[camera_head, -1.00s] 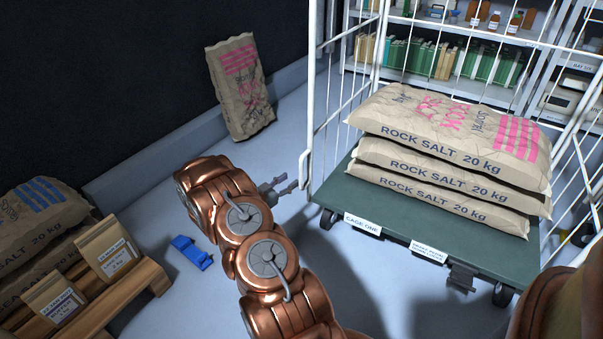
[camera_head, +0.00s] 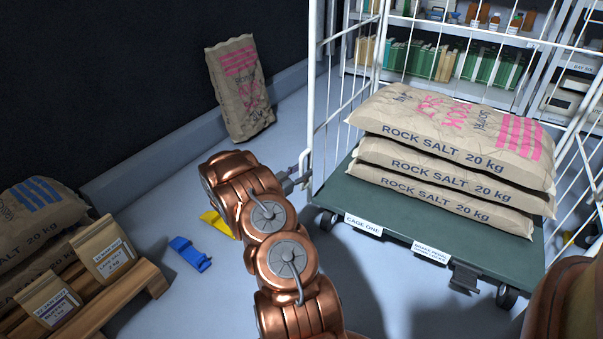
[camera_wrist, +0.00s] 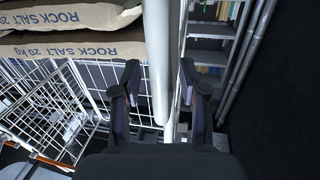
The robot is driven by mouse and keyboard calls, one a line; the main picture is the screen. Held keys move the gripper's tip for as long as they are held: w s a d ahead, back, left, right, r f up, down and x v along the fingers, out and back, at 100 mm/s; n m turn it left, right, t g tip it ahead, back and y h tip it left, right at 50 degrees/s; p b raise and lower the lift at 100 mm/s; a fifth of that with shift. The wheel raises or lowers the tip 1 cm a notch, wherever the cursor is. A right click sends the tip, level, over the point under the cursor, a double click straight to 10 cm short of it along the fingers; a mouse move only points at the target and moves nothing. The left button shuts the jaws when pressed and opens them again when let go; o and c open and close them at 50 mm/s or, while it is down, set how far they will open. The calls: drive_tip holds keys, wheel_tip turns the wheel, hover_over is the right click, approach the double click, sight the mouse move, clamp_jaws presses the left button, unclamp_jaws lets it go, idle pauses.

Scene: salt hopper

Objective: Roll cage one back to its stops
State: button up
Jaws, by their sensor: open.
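Cage one (camera_head: 340,207) is a white wire roll cage on a green deck with castors, labelled "CAGE ONE". It carries a stack of rock salt sacks (camera_head: 450,145). A dark pedal (camera_head: 465,277) sits at its front edge below a second white label. In the wrist view, my open gripper (camera_wrist: 159,72) has a finger on either side of a white upright (camera_wrist: 157,55). Whether either finger touches it cannot be told.
A blue block (camera_head: 190,253) and a yellow piece (camera_head: 217,223) lie on the floor left of the cage. A lone sack (camera_head: 240,90) leans on the dark wall. A wooden pallet (camera_head: 110,290) with sacks and bags is at lower left. Shelves (camera_head: 445,30) stand behind the cage.

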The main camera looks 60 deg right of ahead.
drive_tip(key=shift+c, duration=0.2)
clamp_jaws()
idle(0.5)
